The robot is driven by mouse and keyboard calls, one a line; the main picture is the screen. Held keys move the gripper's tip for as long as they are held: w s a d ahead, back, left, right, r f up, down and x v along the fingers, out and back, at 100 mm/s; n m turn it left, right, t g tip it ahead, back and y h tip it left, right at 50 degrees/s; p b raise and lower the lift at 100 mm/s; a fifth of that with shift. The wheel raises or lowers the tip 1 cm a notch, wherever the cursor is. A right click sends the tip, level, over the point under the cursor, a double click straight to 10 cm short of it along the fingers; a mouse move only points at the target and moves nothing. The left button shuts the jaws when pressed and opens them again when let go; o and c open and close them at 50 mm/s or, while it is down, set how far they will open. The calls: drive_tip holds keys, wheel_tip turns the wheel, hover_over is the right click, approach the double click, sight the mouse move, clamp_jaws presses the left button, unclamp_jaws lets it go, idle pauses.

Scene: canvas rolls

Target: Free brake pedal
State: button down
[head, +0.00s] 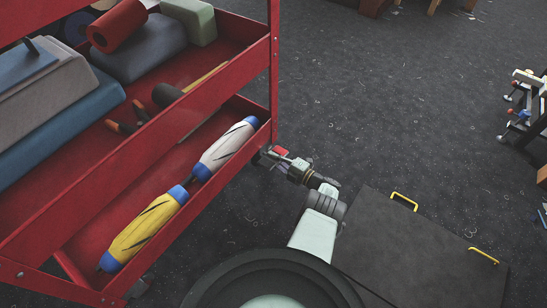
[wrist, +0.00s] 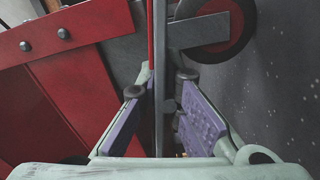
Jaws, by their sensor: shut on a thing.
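In the wrist view, a caster wheel (wrist: 222,30) with a dark tyre and red rim is at the top, beside the red cart's lower corner. A narrow grey upright bar, which looks like the brake pedal (wrist: 159,100), runs between the purple finger pads of my gripper (wrist: 163,105). The pads are on either side of it; the exact contact is hard to see. In the head view my gripper (head: 277,157) is low at the right end of the red cart (head: 150,150), near a small red patch. The caster is hidden there.
The cart's lower tray holds a white-and-blue roll (head: 226,147) and a yellow-and-blue roll (head: 145,230). Its upper tray holds several rolls and boxes. A black board (head: 420,250) with yellow handles is beside my arm. Open dark floor lies right of the cart.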

drive_tip(key=shift+s+a+n, duration=0.1)
drive_tip(key=shift+n, duration=2.5)
drive_tip(key=c, duration=1.8)
unclamp_jaws()
